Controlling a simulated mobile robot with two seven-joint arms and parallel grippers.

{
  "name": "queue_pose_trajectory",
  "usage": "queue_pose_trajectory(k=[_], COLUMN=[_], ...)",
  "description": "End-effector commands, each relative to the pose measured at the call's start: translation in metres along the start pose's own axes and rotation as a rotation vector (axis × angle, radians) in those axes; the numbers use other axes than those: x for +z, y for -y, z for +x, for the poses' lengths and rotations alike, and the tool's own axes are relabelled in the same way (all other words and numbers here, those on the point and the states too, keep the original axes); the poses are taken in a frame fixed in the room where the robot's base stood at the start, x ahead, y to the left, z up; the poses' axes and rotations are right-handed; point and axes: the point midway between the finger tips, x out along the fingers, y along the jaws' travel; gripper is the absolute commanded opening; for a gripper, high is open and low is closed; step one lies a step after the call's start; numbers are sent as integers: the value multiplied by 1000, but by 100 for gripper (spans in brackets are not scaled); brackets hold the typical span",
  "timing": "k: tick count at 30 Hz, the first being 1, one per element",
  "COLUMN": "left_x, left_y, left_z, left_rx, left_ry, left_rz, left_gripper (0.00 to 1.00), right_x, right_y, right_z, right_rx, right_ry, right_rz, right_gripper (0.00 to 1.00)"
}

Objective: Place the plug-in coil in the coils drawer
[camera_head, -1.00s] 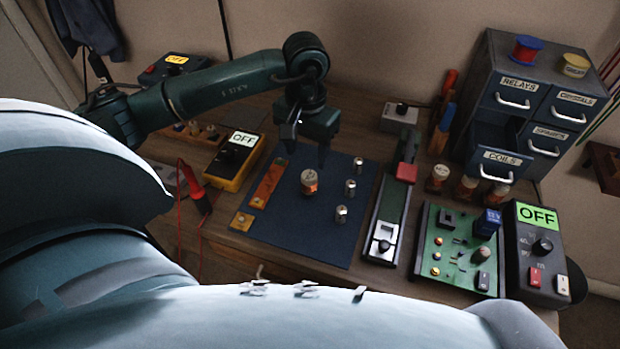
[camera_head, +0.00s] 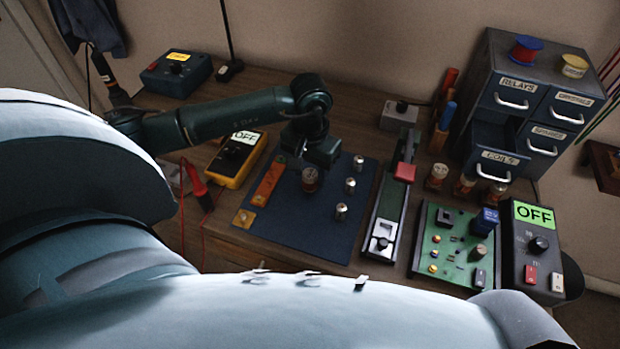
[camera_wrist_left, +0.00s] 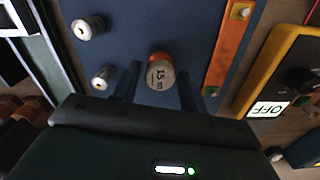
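The plug-in coil (camera_head: 310,183) is a small cylinder with a brownish body, standing on the dark blue mat (camera_head: 275,228). In the left wrist view the coil (camera_wrist_left: 160,74) shows its pale top, marked "15 m". My left gripper (camera_head: 313,165) is low over the mat at the coil. In the left wrist view my left gripper (camera_wrist_left: 158,88) has its fingers apart, one on each side of the coil, with visible gaps. The coils drawer (camera_head: 498,164), lower left in the grey cabinet, is pulled out with its top open. My right gripper is not in view.
Several metal cans (camera_head: 350,186) stand on the mat right of the coil, and an orange strip (camera_head: 269,180) lies left. A slide device with a red handle (camera_head: 404,172) and several brown coil-like cylinders (camera_head: 465,184) lie between mat and cabinet. A green circuit board (camera_head: 455,245) is front right.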

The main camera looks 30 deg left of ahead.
Motion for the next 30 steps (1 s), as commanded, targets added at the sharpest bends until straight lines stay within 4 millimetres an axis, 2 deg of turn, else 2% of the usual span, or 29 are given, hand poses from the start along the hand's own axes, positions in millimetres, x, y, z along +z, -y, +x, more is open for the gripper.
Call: queue_pose_trajectory(k=[2, 14, 22, 26, 30], left_x=[0, 0, -1, -1, -2], left_y=[0, 0, 0, 1, 1], left_z=[0, -1, -8, -29, -58], left_rx=[0, 0, -1, -2, -1], left_ry=[0, 0, -3, -6, -6], left_rz=[0, 0, 0, 0, 0], left_gripper=[36, 3, 3, 3, 3], right_x=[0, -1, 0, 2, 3], right_y=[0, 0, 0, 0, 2], right_z=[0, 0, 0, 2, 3], right_rx=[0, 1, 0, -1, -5], right_ry=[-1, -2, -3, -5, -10], right_rz=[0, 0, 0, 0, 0], right_gripper=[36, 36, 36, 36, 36])
